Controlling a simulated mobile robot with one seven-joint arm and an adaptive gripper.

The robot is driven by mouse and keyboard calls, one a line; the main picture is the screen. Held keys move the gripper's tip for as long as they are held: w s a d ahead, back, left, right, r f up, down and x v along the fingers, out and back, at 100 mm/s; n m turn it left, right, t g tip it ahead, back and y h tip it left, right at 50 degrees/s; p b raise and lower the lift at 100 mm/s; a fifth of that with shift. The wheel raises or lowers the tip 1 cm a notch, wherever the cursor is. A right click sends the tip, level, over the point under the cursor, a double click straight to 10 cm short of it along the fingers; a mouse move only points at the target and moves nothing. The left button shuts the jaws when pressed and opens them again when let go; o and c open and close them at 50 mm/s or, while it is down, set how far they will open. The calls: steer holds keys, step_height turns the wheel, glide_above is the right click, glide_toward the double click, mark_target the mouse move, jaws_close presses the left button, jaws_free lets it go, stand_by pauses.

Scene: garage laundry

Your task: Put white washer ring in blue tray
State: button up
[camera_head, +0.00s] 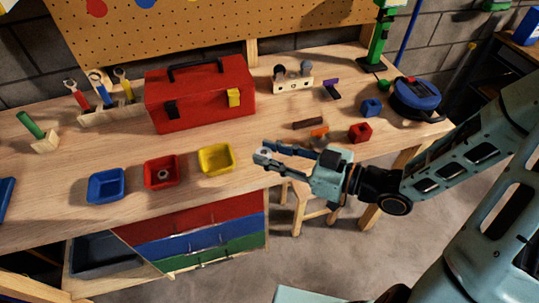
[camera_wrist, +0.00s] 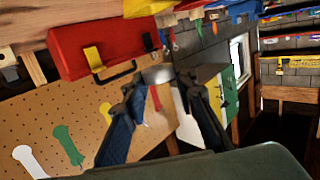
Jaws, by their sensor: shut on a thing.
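The white washer ring (camera_head: 264,151) is pinched between the fingertips of my gripper (camera_head: 262,156), held in the air near the front edge of the workbench, right of the yellow tray. In the wrist view the ring (camera_wrist: 157,74) shows pale between the two dark fingertips of my gripper (camera_wrist: 157,82). The blue tray (camera_head: 106,200) sits empty at the left of a row of three small trays. It is well to the left of my gripper, past the red and yellow trays.
The red tray (camera_head: 148,178) holds a small grey ring-like piece; the yellow tray (camera_head: 203,164) looks empty. A red toolbox (camera_head: 200,100) stands behind them. Red (camera_head: 360,132) and blue (camera_head: 371,107) blocks lie to the right. Drawers sit below the bench.

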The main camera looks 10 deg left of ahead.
steer(key=w+f+b, duration=0.1)
steer(key=w, duration=0.1)
steer(key=w+a+f+b, duration=0.1)
steer(key=w, duration=0.1)
steer(key=w+a+f+b, duration=0.1)
steer(key=w+f+b, duration=0.1)
steer(key=w, duration=0.1)
steer(key=shift+w+f, duration=0.1)
steer(key=f+b, duration=0.1)
steer(key=w+f+b, duration=0.2)
steer(key=shift+w+a+f, duration=0.15)
steer(key=shift+w+a, duration=0.05)
steer(key=shift+a, duration=0.1)
steer(key=shift+w+a+f+b, duration=0.1)
steer(key=shift+w+f+b, duration=0.35)
steer(key=shift+w, duration=0.1)
steer(key=shift+w+a+f+b, duration=0.1)
steer(key=shift+w+f+b, duration=0.1)
steer(key=shift+f+b, duration=0.6)
steer(key=shift+w+f+b, duration=0.15)
steer(key=shift+f+b, duration=0.45)
steer(key=shift+f, duration=0.25)
steer(key=shift+f, duration=0.15)
steer(key=o, duration=0.8)
steer(key=shift+f+b, duration=0.1)
steer(key=shift+b, duration=0.2)
